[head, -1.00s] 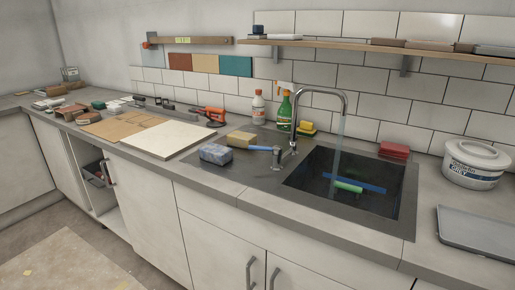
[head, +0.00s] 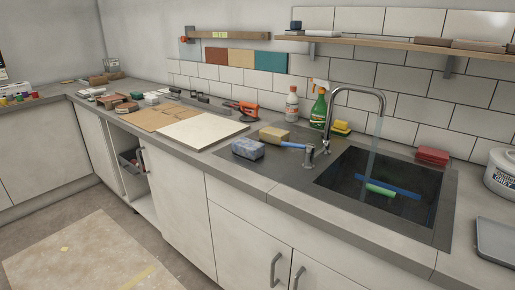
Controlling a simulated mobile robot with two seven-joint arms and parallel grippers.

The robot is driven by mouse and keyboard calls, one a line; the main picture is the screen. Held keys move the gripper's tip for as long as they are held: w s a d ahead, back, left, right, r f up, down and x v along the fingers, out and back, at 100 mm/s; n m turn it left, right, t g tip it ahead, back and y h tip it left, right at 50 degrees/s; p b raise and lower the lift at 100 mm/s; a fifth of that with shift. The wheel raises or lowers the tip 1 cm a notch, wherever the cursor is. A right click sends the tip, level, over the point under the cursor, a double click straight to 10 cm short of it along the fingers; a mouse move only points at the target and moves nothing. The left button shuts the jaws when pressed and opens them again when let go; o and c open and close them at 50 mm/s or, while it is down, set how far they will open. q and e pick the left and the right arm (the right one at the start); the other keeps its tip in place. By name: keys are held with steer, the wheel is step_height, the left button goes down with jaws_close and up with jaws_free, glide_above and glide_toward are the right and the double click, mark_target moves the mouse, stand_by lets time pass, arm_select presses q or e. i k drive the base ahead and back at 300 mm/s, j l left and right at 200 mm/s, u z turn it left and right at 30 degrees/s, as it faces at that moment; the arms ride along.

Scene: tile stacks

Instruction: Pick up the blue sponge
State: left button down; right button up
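A blue-grey sponge (head: 248,148) lies on the dark surface left of the sink, near the counter's front. A tan block-shaped head with a blue handle (head: 274,137) lies just behind it to the right. Neither of my grippers shows in the head view.
The sink (head: 378,188) holds a blue bar and a green roll, and water runs from the tap (head: 352,92). A cream board (head: 203,132) lies left of the sponge. Bottles (head: 318,103) and a red stack (head: 432,156) stand near the wall. The counter's front edge by the sponge is clear.

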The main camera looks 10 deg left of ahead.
mark_target(249, 149)
steer(key=i+j, duration=0.15)
steer(key=j, duration=0.2)
steer(key=i+j, duration=0.1)
steer(key=j, duration=0.3)
steer(key=i+j, duration=0.15)
steer(key=j, duration=0.2)
steer(key=i+j+z, duration=0.1)
steer(key=j, duration=0.25)
